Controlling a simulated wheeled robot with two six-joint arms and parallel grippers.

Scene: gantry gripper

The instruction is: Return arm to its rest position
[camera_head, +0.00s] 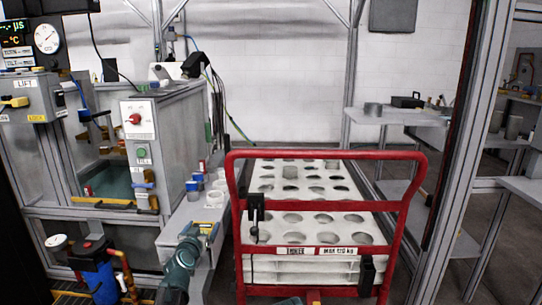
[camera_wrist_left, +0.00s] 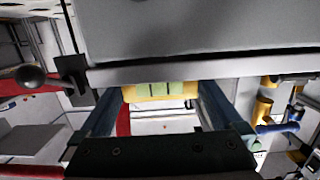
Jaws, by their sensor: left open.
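My left arm comes up from the bottom of the head view, left of the red-framed cart. Its left gripper (camera_head: 207,231) is at the front end of the grey ledge (camera_head: 188,215), beside the cart's left post. In the left wrist view, the two dark blue fingers of the left gripper (camera_wrist_left: 158,95) stand wide apart, and no held object shows between them. A yellow strip with greenish squares (camera_wrist_left: 157,90) shows between the fingertips; I cannot tell what it belongs to. My right gripper is not in view.
A red-framed cart (camera_head: 325,154) carries a white tray with round holes (camera_head: 305,218). A grey tank cabinet (camera_head: 140,140) with a red knob stands at the left. Small cups (camera_head: 215,198) stand on the ledge. Metal posts (camera_head: 463,140) and shelves are at the right.

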